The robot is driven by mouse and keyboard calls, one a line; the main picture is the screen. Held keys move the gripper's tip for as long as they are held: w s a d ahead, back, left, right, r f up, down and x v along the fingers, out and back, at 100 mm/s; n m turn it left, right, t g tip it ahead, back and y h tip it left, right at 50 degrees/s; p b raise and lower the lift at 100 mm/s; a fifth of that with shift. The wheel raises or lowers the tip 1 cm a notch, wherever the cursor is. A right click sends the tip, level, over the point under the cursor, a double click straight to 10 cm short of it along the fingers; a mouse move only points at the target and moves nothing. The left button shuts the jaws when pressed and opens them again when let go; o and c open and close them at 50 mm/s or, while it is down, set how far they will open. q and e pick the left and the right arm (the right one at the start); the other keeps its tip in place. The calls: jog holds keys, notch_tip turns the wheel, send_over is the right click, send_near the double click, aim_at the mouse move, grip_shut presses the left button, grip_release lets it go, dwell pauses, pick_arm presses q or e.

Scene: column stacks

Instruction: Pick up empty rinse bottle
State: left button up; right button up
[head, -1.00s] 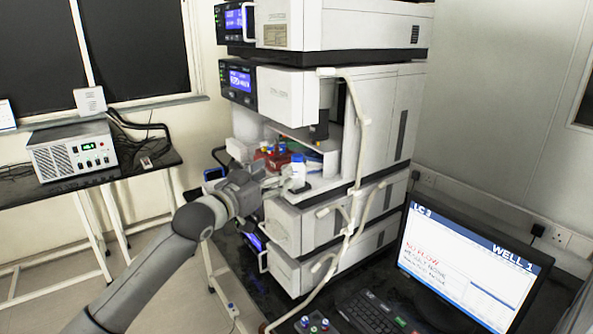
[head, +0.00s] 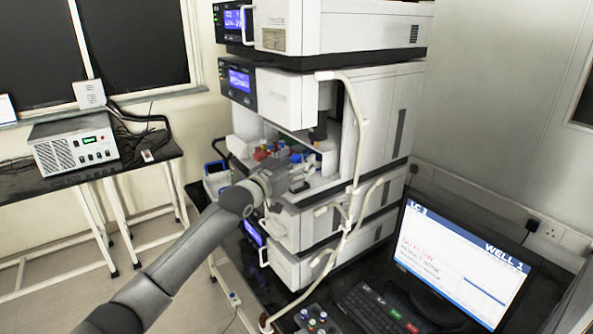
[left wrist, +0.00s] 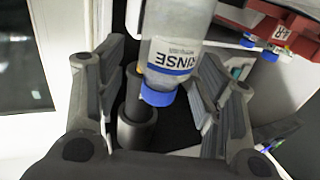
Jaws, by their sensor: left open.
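The rinse bottle (left wrist: 178,50) shows in the left wrist view as a clear bottle with a white label reading RINSE and a blue cap (left wrist: 163,95). It lies in the picture between the two spread fingers of my left gripper (left wrist: 163,58), which look apart from it. Whether it holds any liquid is not clear. In the head view my left gripper (head: 302,176) is open at the shelf opening of the instrument stack and largely covers the bottle there. My right gripper is not in view.
A red rack (left wrist: 290,28) with blue-capped items stands close beside the bottle. Pale tubing (head: 357,150) runs down the front of the instrument stack (head: 385,110).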

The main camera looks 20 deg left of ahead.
pick_arm(q)
jog(key=c, duration=0.9)
